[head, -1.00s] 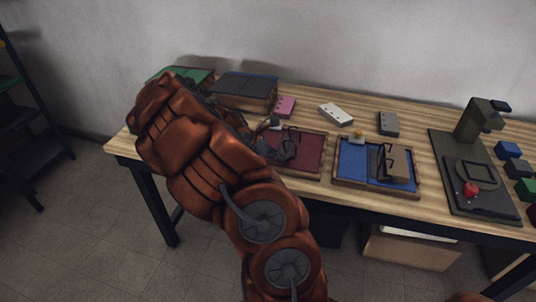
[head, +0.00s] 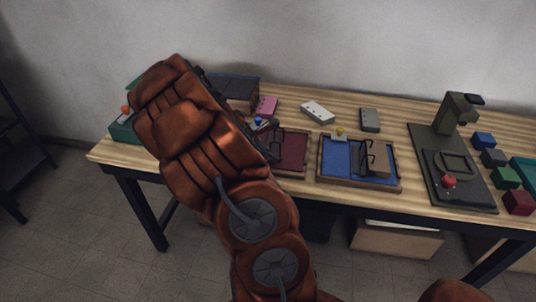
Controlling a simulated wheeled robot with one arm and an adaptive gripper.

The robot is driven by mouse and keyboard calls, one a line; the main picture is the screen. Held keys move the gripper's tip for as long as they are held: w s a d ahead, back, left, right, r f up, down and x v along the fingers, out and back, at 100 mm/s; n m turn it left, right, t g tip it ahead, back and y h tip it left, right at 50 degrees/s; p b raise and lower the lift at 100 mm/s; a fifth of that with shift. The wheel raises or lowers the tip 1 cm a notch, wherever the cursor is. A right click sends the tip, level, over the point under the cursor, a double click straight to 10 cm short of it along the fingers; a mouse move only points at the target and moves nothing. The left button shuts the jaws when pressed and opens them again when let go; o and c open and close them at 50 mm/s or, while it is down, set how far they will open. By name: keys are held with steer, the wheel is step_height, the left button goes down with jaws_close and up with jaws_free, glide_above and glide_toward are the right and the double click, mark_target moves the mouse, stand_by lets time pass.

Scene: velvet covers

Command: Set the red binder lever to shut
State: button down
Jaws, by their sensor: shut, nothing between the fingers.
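The red binder (head: 294,152) lies open on the table, a dark red tray with a wooden rim. Its left part is hidden behind my arm. A thin black wire lever (head: 277,142) seems to stand up at its middle, close to my gripper. A small blue knob (head: 259,121) shows at its back edge. My gripper (head: 267,149) is shut and empty at the binder's left side, mostly hidden by my forearm. I cannot tell whether it touches the lever.
A blue binder (head: 336,158) with a raised wire lever and yellow knob lies to the right. A dark press-like stand (head: 450,140) with a red knob is farther right, beside coloured blocks (head: 506,178). A green binder (head: 122,133) is at the left end. Pink (head: 266,105), white (head: 317,111) and grey (head: 369,119) blocks lie behind.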

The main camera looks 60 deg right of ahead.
steer(key=shift+s+t+p, duration=0.25)
steer(key=shift+t+p, duration=0.05)
steer(key=shift+t, duration=0.3)
steer(key=shift+y, duration=0.3)
steer(key=shift+f, duration=0.15)
steer(key=shift+w+a, duration=0.1)
steer(key=shift+w+f, duration=0.1)
steer(key=shift+w, duration=0.3)
steer(key=shift+w+a, duration=0.35)
steer(key=shift+w, duration=0.05)
steer(key=w+a, duration=0.1)
steer(key=w+a+r, duration=0.1)
steer(key=shift+a, duration=0.4)
steer(key=b+v, duration=0.1)
steer(key=v, duration=0.9)
steer(key=shift+b, duration=0.3)
